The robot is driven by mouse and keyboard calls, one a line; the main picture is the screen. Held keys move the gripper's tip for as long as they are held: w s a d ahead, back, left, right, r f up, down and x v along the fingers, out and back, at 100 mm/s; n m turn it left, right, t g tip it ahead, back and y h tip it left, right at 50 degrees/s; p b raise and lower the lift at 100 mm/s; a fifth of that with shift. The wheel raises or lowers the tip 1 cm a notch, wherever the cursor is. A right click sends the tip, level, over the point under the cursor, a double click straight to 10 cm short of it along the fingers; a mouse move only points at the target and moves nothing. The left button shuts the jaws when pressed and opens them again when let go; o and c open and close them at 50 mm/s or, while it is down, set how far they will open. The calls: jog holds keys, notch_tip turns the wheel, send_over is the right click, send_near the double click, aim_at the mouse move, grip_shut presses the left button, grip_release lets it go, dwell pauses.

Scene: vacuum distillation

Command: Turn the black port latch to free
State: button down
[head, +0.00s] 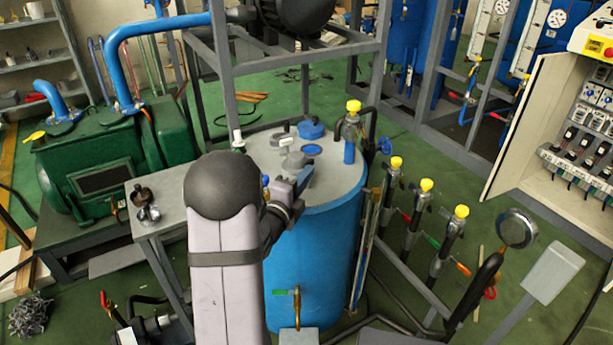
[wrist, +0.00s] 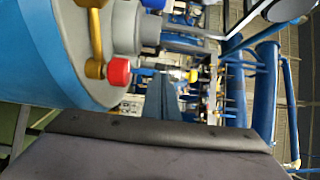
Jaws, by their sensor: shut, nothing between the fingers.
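The blue tank (head: 315,240) stands upright in the middle of the head view, with a grey lid (head: 345,178). A grey port fitting (head: 294,158) rises from the lid. I cannot make out the black latch; my gripper and arm cover part of this area. My gripper (head: 305,176) is shut and empty, low over the lid's near side, close to the port. I cannot tell whether it touches anything. In the wrist view, the blue-grey fingers (wrist: 164,98) show beyond a grey cylindrical fitting (wrist: 135,28). A brass lever (wrist: 95,42) with a red knob (wrist: 117,71) is beside this fitting.
A yellow-capped valve (head: 352,115) stands at the lid's right edge. Several more yellow-capped valves (head: 426,200) and a round gauge (head: 516,228) are to the right. A grey metal frame (head: 226,90) rises behind the tank. A green pump (head: 110,170) is at left.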

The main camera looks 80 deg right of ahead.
jog(key=w+b, duration=0.2)
jog(key=b, duration=0.1)
jog(key=shift+d+f, duration=0.1)
jog(key=shift+w+r+b, duration=0.3)
jog(key=shift+r+b, duration=0.05)
jog(key=shift+b, duration=0.15)
jog(key=shift+s+a+f+b, duration=0.2)
jog(key=shift+s+a+b, duration=0.15)
jog(key=shift+s, duration=0.3)
jog(key=shift+m+g, duration=0.3)
jog(key=s+a, duration=0.1)
jog(key=s+a+b, duration=0.1)
jog(key=s, duration=0.1)
jog(key=shift+s+a, duration=0.2)
jog(key=shift+s, duration=0.05)
jog(key=w+a, duration=0.5)
jog(key=a, duration=0.3)
jog(key=shift+w+a+b, duration=0.15)
jog(key=shift+a+b, duration=0.1)
jog(key=shift+b, duration=0.1)
